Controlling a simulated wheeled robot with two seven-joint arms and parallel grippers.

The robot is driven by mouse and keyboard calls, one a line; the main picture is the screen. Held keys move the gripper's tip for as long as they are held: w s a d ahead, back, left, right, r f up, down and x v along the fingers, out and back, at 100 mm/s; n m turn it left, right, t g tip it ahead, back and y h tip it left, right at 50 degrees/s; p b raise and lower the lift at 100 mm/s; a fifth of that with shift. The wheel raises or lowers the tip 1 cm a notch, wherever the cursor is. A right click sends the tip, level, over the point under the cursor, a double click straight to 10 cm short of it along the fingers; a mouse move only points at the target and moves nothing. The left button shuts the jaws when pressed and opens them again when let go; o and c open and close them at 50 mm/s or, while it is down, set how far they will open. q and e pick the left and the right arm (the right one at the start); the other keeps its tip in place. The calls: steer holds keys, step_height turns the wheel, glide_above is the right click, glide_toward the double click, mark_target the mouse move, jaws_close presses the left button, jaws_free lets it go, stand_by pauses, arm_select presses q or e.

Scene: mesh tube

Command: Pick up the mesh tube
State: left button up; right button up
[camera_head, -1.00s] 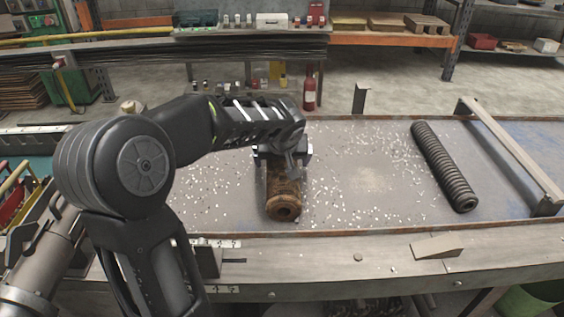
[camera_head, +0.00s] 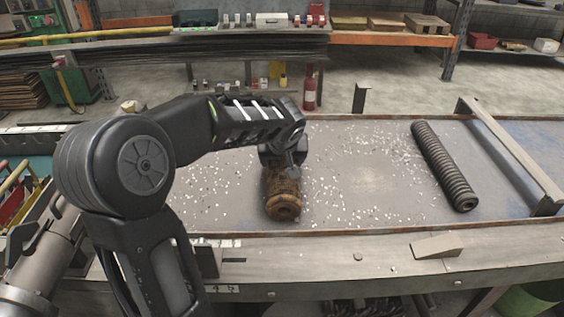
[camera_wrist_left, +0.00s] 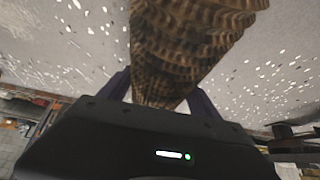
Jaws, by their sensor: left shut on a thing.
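The mesh tube (camera_head: 282,192) is a brown, rusty-looking cylinder with a dark hole in its near end. It lies on the bench top with its near end toward the front edge. In the left wrist view its ribbed, mesh-like surface (camera_wrist_left: 190,40) fills the upper middle. My left gripper (camera_head: 283,162) is shut on it from above, around its far part, which the gripper hides. In the wrist view a finger shows on each side of the tube. My right gripper is not in view.
A dark coil spring (camera_head: 443,166) lies on the bench top (camera_head: 365,205) at the right, beside a metal frame bar (camera_head: 510,155). White flecks are scattered around the tube. A wedge-shaped block (camera_head: 436,247) sits on the front ledge.

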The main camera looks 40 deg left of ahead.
arm_select(q)
steer(key=c, duration=0.7)
steer(key=shift+r, duration=0.15)
step_height(320, 180, up, 10)
steer(key=shift+f, duration=0.2)
steer(key=shift+r, duration=0.1)
